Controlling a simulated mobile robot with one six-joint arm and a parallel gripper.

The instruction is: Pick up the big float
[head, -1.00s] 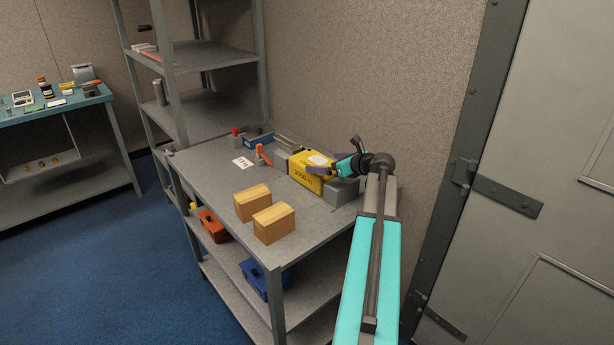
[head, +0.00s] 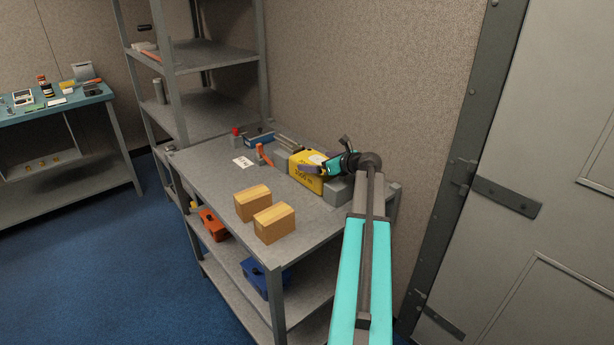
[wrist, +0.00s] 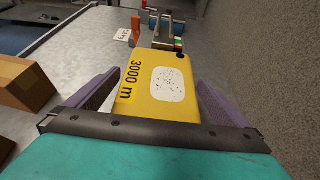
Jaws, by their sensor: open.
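The big float is most likely the yellow block (head: 307,172) marked "3000 m", which sits at the back of the grey workbench (head: 217,170) by the wall. In the wrist view the yellow block (wrist: 155,90) lies between the two purple fingers of my gripper (wrist: 158,92), with its speckled white oval patch facing up. My gripper is open, with one finger on each side of the block and a gap visible on the right. Whether the left finger touches it I cannot tell. In the head view my gripper (head: 309,169) partly covers the block.
Two cardboard boxes (head: 253,203) (head: 274,223) stand on the bench front. An orange lever (head: 264,155), a white card (head: 243,162) and a blue tray (head: 259,138) lie further back. Grey blocks flank the yellow one. The wall is close behind.

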